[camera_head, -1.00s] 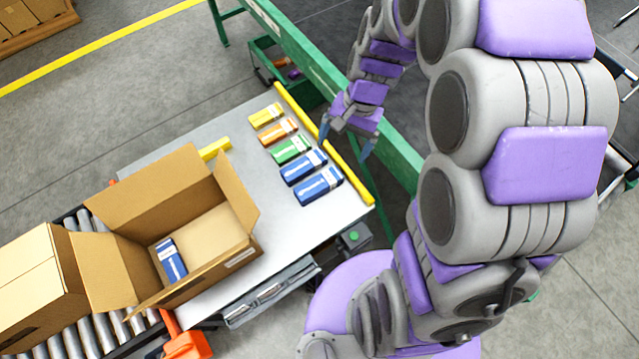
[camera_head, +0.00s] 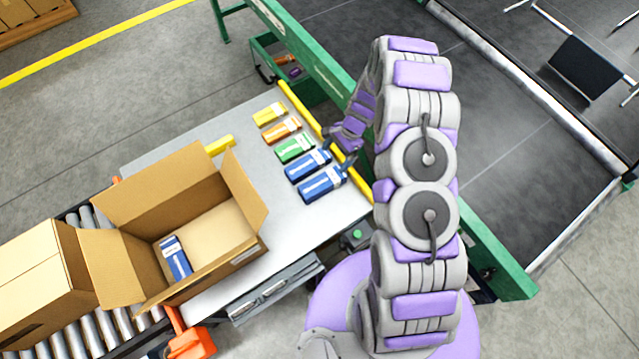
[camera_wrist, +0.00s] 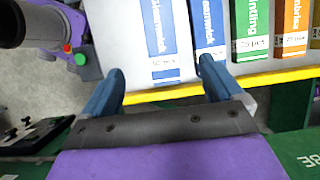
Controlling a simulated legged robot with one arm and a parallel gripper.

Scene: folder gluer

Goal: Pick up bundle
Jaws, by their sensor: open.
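Several bundles lie in a row on the grey table (camera_head: 225,145): yellow (camera_head: 270,114), orange (camera_head: 282,131), green (camera_head: 295,149), blue (camera_head: 308,165) and a nearest blue (camera_head: 322,184). Another blue bundle (camera_head: 176,257) sits inside the open carton (camera_head: 160,195). My gripper (camera_wrist: 162,75) is open at the table's yellow edge. In the wrist view the nearest blue bundle (camera_wrist: 156,35) lies ahead of and between the blue fingers. The other blue bundle (camera_wrist: 212,28) is just beyond the right finger. I cannot tell whether the fingers touch either one.
A yellow rail (camera_head: 328,141) runs along the table edge, beside a green conveyor frame (camera_head: 310,50). A closed carton (camera_head: 38,280) stands on the rollers at the left. A green bin (camera_head: 268,62) is behind the table.

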